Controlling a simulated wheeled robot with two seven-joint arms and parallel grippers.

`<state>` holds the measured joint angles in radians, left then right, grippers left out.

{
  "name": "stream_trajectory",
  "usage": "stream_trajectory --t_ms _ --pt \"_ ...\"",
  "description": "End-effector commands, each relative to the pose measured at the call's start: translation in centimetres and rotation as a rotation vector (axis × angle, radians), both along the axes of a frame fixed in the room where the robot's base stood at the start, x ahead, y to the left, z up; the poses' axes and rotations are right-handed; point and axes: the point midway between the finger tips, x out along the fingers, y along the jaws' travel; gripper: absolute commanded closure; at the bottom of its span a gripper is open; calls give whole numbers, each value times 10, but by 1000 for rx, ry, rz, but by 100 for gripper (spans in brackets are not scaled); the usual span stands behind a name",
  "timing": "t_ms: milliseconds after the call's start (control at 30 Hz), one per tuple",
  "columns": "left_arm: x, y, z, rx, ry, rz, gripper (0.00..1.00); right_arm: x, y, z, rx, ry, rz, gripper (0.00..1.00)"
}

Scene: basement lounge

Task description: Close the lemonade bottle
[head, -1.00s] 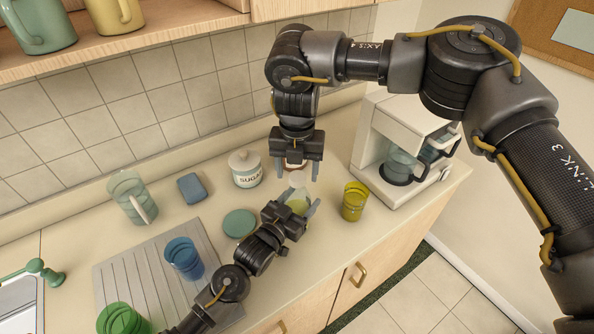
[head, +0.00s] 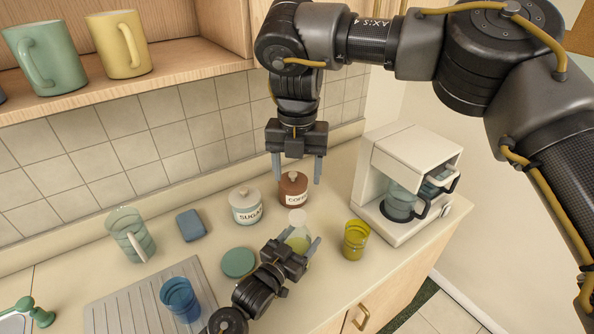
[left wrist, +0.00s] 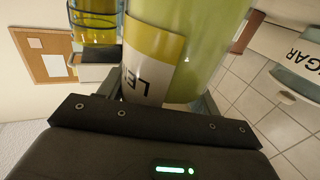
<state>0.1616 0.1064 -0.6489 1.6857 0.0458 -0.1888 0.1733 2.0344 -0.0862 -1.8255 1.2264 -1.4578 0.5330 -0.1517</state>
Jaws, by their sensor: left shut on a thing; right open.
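The lemonade bottle (head: 299,238) stands upright at the counter's front, with yellow-green liquid and a pale, rounded top. I cannot tell whether that top is a seated cap or bare glass. My left gripper (head: 294,246) is shut around the bottle's body. The bottle (left wrist: 205,45) and its yellow-and-white label fill the middle of the left wrist view.
A brown coffee jar (head: 294,188) and a sugar jar (head: 246,207) stand behind the bottle. A yellow glass (head: 356,240) and coffee maker (head: 405,180) are to its right. A teal disc (head: 238,262), blue cup (head: 180,298) and drainboard (head: 125,306) lie left.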

Motion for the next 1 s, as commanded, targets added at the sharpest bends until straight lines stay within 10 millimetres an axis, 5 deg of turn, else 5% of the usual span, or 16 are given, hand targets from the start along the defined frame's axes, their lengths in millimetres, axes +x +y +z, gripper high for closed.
stream_trajectory --t_ms 200,567,1000 --pt "0 0 -1 1 1 0 11 0 0 0 0 0 0 38" --pt "-5 3 -2 0 1 0 11 0 0 -3 0 0 0 38" --pt "-69 46 -3 1 2 -1 11 0 0 -26 0 0 0 38"
